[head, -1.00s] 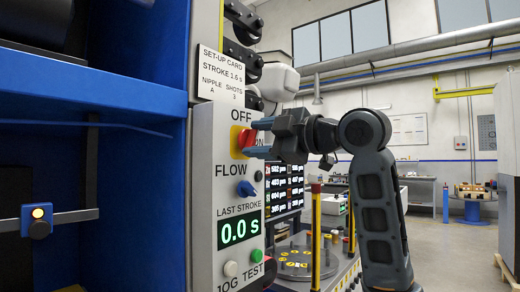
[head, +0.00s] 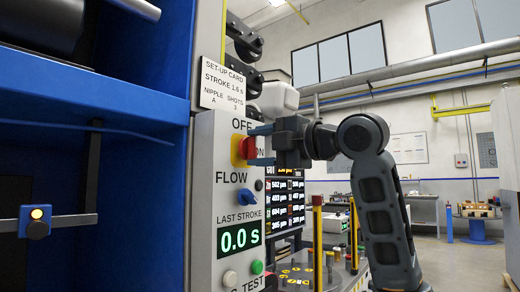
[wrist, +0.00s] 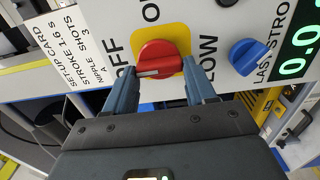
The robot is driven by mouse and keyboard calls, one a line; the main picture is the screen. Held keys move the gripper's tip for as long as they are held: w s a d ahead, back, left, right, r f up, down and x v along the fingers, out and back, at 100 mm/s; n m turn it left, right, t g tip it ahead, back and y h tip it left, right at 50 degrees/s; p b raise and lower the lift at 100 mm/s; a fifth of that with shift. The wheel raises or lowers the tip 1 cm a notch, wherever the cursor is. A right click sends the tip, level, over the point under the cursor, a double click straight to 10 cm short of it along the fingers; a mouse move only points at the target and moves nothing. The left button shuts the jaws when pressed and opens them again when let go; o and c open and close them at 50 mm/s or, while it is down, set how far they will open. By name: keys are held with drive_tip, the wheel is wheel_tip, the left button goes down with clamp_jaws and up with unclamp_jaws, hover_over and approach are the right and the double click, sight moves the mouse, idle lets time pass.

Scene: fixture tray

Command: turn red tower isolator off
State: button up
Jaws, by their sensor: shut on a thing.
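The red isolator knob (head: 247,147) sits on a yellow plate (head: 236,152) high on the light grey control panel (head: 204,185). The word OFF is above it and ON to its right. In the wrist view the red knob (wrist: 166,58) shows a white mark on its left part, pointing towards the word OFF. My gripper (head: 262,146) reaches in from the right at the knob. In the wrist view my gripper's blue fingers (wrist: 160,82) are on both sides of the knob, shut on it. The fingertips' contact is partly hidden.
Below the knob are a blue FLOW knob (head: 247,197), a green display (head: 239,237), a green button (head: 257,267) and a white button (head: 230,278). A set-up card (head: 222,84) is above. A blue frame (head: 150,180) stands left, a dark screen (head: 284,205) behind the gripper.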

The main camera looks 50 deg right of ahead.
drive_tip(key=shift+f, duration=0.1)
drive_tip(key=o, duration=1)
drive_tip(key=shift+o, duration=0.2)
drive_tip(key=s, duration=0.7)
drive_tip(key=shift+s, duration=0.4)
drive_tip(key=shift+w+d, duration=0.1)
